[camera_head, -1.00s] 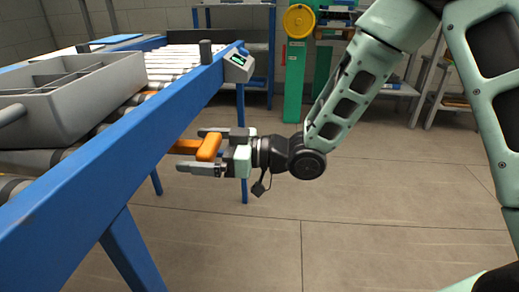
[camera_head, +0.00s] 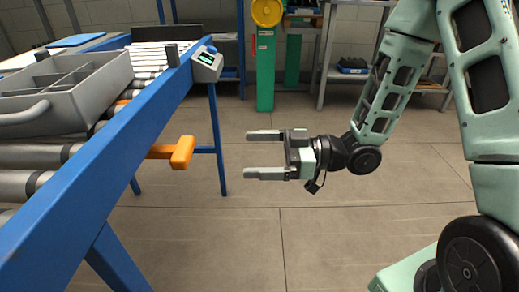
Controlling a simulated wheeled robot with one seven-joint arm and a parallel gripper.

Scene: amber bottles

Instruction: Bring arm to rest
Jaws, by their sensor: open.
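My gripper (camera_head: 264,154) is open and empty, its two grey fingers pointing left, held in free air over the floor. An orange handle (camera_head: 182,152) sticks out from the side of the blue conveyor frame (camera_head: 120,130). It is to the left of my fingertips, with a clear gap between them. My arm (camera_head: 392,85) comes down from the upper right, bent at the black wrist joint.
A grey divided tray (camera_head: 75,115) stands on the conveyor rollers (camera_head: 30,156) at left. A small display box (camera_head: 207,65) is on the frame's far end. A green post (camera_head: 265,75) and shelving stand behind. The floor (camera_head: 330,235) below my gripper is clear.

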